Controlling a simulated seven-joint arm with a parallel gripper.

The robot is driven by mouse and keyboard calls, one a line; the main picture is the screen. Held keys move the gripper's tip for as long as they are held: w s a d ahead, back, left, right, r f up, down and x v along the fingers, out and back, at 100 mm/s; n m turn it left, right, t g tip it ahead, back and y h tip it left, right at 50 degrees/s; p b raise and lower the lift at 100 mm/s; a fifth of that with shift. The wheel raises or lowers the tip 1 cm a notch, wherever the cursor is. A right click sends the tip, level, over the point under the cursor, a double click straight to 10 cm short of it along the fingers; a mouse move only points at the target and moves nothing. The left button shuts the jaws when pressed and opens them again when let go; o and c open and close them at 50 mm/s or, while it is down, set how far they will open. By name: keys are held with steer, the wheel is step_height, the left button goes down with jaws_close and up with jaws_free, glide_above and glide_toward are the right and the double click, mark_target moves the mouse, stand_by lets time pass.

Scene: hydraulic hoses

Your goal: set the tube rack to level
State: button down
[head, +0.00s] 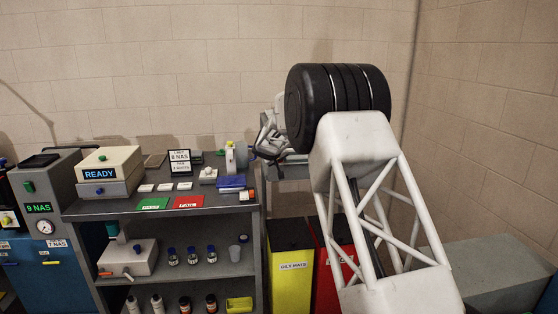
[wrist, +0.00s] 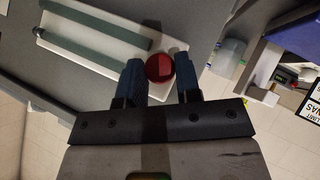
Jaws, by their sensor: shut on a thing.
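In the wrist view a white tray-like unit (wrist: 93,48) carries two long grey-green bars and a round red knob (wrist: 159,68) at its near end. It looks like the tube rack, but I cannot tell its tilt. My gripper (wrist: 159,76) has its two dark blue fingers on either side of the red knob, shut on it. In the head view my gripper (head: 268,148) is at the right end of the grey bench, partly hidden by my own arm. The rack cannot be made out in the head view.
The grey bench (head: 218,199) holds a READY box (head: 105,172), a green card (head: 153,204), a red card (head: 188,202), a sign (head: 180,160) and a blue item (head: 231,182). A yellow bin (head: 290,262) and a red bin (head: 345,262) stand right of it.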

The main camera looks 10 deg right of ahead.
steer(key=shift+f, duration=0.15)
steer(key=c, duration=0.8)
jaws_free()
steer(key=shift+s, duration=0.1)
steer(key=shift+v, duration=3.85)
